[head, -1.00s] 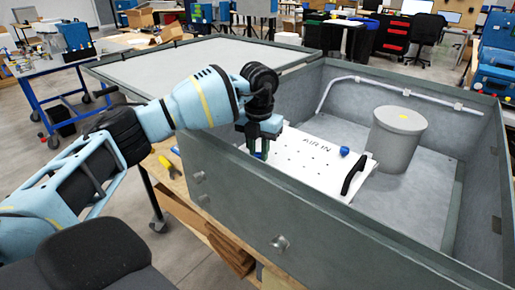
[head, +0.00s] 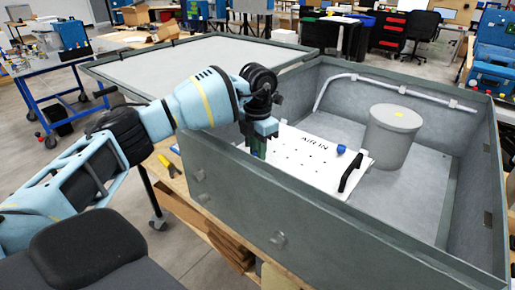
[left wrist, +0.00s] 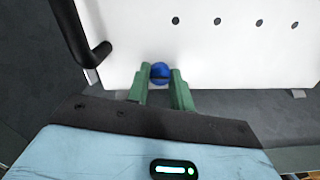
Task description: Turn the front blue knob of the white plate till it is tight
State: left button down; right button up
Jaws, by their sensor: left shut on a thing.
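The white plate (head: 300,170), marked "AIR IN", lies inside the large grey box. My left gripper (head: 258,154) reaches down over the box's near wall at the plate's left end. In the left wrist view, the front blue knob (left wrist: 160,72) sits at the plate's edge, between the tips of the green fingers of my left gripper (left wrist: 162,80). The gripper is shut on this knob. In the head view the fingers hide the knob. A second blue knob (head: 341,149) stands at the plate's far side. My right gripper is not in view.
A black handle (head: 350,176) stands up from the plate's right end. The box's near wall (head: 330,226) is close to my left gripper. A grey cylinder (head: 393,138) stands farther right, and a pale pipe (head: 400,86) runs along the back wall.

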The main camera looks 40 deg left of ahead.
pick_arm(q)
jog(key=c, duration=1.2)
grip_release()
jog(key=shift+r, duration=0.1)
notch_tip(320, 180, up, 8)
jog(key=shift+f, duration=0.15)
